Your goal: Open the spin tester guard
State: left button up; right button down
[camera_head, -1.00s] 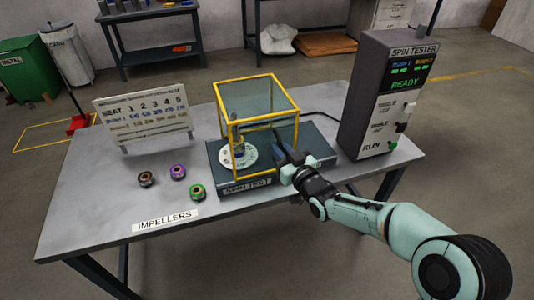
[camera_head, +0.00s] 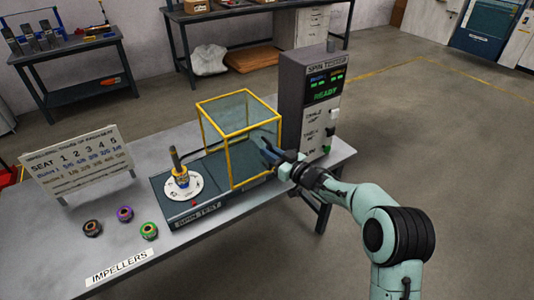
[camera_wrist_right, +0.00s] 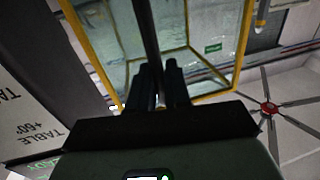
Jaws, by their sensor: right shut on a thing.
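The spin tester guard (camera_head: 246,137), a yellow-framed box with clear panels, stands over the right part of the dark tester base (camera_head: 207,206). The white disc (camera_head: 191,187) carrying a small yellow and dark upright part (camera_head: 176,163) is uncovered, left of the guard. My right gripper (camera_head: 268,155) is at the guard's right side. In the right wrist view its fingers (camera_wrist_right: 160,85) are shut on a dark upright bar, the guard handle (camera_wrist_right: 147,30), with the guard's panels (camera_wrist_right: 202,40) beyond. My left gripper is not in view.
The grey spin tester cabinet (camera_head: 303,97), its screen showing READY, stands close right of the guard. Three impellers (camera_head: 92,228) with coloured rings lie at the table's front left. A seat chart board (camera_head: 78,170) stands behind them. The front table strip is fairly clear.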

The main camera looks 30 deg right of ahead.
jog(key=c, duration=1.3)
grip_release()
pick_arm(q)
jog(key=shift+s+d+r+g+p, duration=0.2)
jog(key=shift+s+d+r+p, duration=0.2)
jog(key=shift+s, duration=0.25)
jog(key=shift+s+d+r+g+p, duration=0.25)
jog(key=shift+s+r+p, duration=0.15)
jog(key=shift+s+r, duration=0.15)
pick_arm(e)
jog(key=v, duration=1.3)
jog(key=shift+s+d, duration=0.1)
jog(key=shift+s, duration=0.1)
